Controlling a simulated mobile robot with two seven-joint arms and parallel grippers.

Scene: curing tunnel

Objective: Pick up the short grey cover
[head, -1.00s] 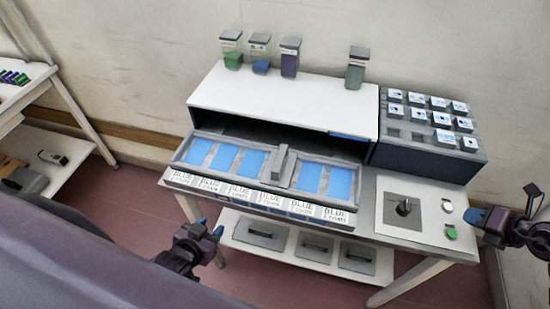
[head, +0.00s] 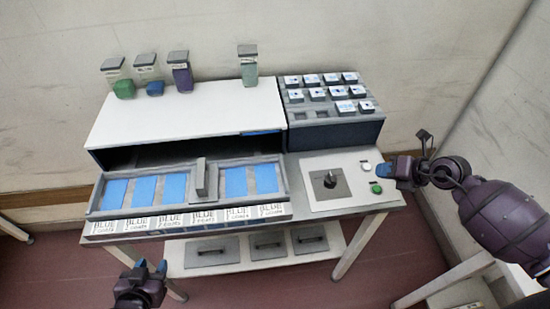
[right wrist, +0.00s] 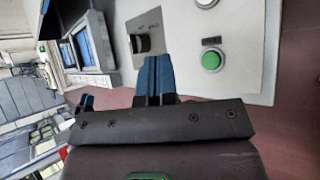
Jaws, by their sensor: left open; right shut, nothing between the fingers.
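Grey covers with dark handles lie in a row on the white lower shelf (head: 178,262): a wider left cover (head: 212,256), a narrower middle cover (head: 268,250) and a narrower right cover (head: 309,245). Which one is the short cover is not certain; the two narrower ones look alike. My left gripper (head: 150,267) is open and empty, in front of the table's left end and left of the covers. My right gripper (head: 390,170) is shut and empty near the panel at the table's right end; its blue fingers (right wrist: 153,78) also show in the right wrist view.
A grey tray (head: 283,174) with blue sections and a grey upright piece (head: 200,180) sits before the white-topped housing (head: 190,110). A panel (head: 340,165) carries a dark knob and green button (head: 376,188). Table legs (head: 358,247) flank the shelf. Floor in front is open.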

